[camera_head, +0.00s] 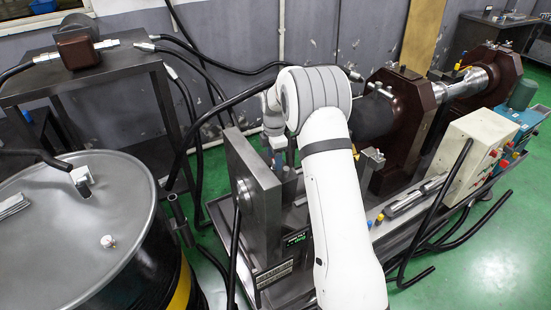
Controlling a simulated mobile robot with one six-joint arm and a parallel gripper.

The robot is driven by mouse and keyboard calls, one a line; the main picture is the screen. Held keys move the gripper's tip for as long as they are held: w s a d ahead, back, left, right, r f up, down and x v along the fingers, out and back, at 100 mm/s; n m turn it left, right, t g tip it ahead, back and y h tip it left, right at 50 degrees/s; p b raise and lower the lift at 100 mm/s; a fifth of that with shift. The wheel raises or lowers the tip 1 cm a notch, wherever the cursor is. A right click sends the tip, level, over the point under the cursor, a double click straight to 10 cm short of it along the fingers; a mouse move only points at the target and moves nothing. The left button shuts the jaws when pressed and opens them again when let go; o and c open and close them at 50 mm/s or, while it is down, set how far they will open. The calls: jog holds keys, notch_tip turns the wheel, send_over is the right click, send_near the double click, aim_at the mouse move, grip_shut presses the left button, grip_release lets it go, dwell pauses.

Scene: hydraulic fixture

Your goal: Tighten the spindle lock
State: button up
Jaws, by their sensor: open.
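My white arm reaches up from the bottom of the view and bends down over the hydraulic fixture. My gripper (277,147) is small and partly hidden behind the arm; it is open, pointing down beside the upright grey plate (250,178). Whether it touches anything I cannot tell. The plate has a round metal fitting (243,191) on its left face. To the right, a dark cylinder (374,117) leads into a brown housing (408,112), with a silver shaft (470,82) beyond. I cannot make out for certain which part is the spindle lock.
A dark drum (150,215) with a grey lid stands at left. A dark metal table (120,72) carries a brown unit at upper left. Black hoses (205,65) cross behind the fixture. A beige control box (475,150) and more hoses stand at right. Green floor shows around the fixture.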

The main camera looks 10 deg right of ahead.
jog(key=shift+f, duration=0.7)
jog(key=c, duration=1)
jog(key=shift+r+m+b, duration=0.1)
jog(key=shift+m+b, duration=0.45)
jog(key=shift+m, duration=0.95)
jog(key=o, duration=1)
jog(key=shift+r+b, duration=0.4)
jog(key=shift+r, duration=3.45)
